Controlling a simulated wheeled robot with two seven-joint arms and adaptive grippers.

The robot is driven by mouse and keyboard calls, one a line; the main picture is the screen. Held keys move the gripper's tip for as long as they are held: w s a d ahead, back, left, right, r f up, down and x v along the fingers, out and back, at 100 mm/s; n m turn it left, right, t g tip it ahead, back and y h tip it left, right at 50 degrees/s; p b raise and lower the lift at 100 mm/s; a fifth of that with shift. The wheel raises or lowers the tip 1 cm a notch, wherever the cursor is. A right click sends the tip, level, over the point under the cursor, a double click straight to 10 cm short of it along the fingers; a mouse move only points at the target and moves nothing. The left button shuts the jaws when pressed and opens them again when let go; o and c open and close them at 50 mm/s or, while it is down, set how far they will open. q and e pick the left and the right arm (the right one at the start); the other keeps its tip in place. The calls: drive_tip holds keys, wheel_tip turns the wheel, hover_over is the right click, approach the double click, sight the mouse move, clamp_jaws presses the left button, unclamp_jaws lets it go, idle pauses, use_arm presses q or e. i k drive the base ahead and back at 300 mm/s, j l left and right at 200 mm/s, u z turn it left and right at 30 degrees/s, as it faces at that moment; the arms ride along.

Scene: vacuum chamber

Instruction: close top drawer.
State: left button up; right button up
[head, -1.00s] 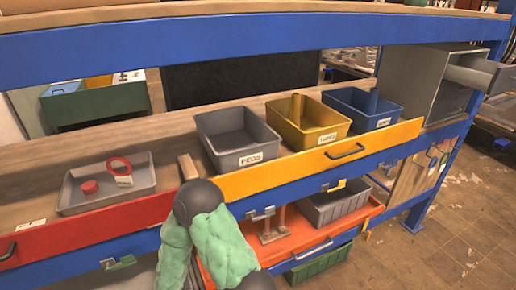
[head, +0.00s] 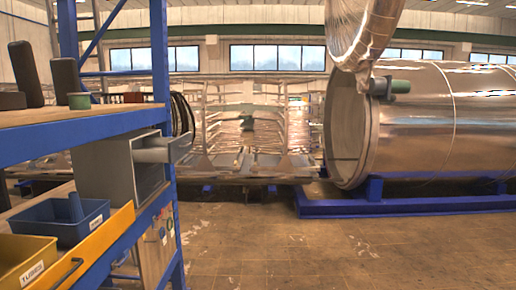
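A small grey cabinet (head: 105,168) stands on the blue-framed workbench in the left of the head view. A grey drawer (head: 157,149) sticks out to the right from its upper part, so it is open. The cabinet's front below that drawer is seen at a steep angle and its detail is hard to make out. Neither of my grippers is in view, and nothing of mine is seen touching the drawer.
A yellow-fronted drawer (head: 110,238) with a blue bin (head: 60,222) and a yellow bin (head: 22,262) is at the lower left. A blue bench post stands beside the cabinet. A large shiny cylinder (head: 440,120) lies on a blue base (head: 410,204) at right. The middle floor is clear.

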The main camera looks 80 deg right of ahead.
sight(158, 146)
drive_tip(key=z, duration=0.4)
drive_tip(key=i+l+z, duration=0.1)
drive_tip(key=z, duration=0.75)
drive_tip(key=i+z, duration=0.1)
drive_tip(key=z, duration=0.3)
drive_tip(key=l+z, duration=0.1)
drive_tip(key=z, duration=0.35)
drive_tip(key=i+j+z, duration=0.2)
drive_tip(key=i, duration=0.35)
drive_tip(key=i+l+u, duration=0.2)
drive_tip(key=i+l, duration=0.25)
drive_tip(key=i, duration=0.2)
drive_tip(key=i+l+u, duration=0.2)
drive_tip(key=i+l, duration=0.4)
drive_tip(key=i, duration=0.05)
